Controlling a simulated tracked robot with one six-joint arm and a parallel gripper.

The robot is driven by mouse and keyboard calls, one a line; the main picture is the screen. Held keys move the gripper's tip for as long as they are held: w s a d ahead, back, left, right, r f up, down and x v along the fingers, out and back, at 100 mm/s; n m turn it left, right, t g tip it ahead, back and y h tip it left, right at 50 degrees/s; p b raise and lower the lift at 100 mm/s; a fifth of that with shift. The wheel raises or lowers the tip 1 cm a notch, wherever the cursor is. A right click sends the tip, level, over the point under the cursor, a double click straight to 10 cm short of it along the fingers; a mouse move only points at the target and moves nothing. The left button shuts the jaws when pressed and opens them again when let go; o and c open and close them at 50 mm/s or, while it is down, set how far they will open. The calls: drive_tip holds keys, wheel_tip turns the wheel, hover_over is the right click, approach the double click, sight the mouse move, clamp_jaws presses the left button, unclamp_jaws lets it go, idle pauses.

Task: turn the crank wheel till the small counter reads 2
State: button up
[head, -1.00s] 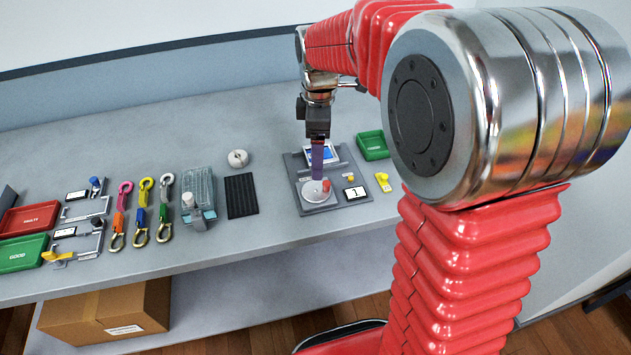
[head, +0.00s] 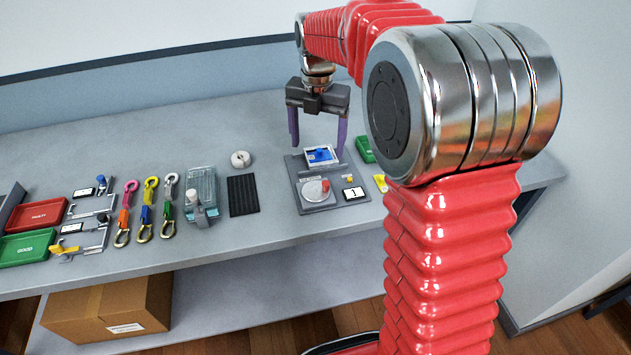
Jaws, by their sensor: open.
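The crank wheel (head: 313,191) is a pale round disc lying on a grey base plate (head: 332,206), with a red knob (head: 325,185) on its right side. The small counter (head: 353,193) is a white display just right of the wheel; its digit is tiny and looks like a 1, but I cannot be sure. My gripper (head: 318,138) is open and empty, its two purple fingers spread wide and pointing down. It hangs above and behind the wheel, over the back of the plate, apart from the knob.
A blue-and-white panel (head: 322,155) sits on the plate behind the wheel. A green tray (head: 365,149) and a yellow piece (head: 380,183) are to the right. A dark ribbed mat (head: 242,195), a white ring (head: 240,159) and several hooked straps (head: 146,205) lie to the left.

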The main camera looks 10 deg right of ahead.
sight(316, 188)
drive_tip(key=shift+f, duration=0.1)
idle(0.3)
wheel_tip(316, 188, down, 14)
drive_tip(key=shift+r, duration=0.15)
idle(0.6)
drive_tip(key=shift+c, duration=0.7)
drive_tip(key=shift+a, duration=0.15)
drive_tip(key=c, duration=0.9)
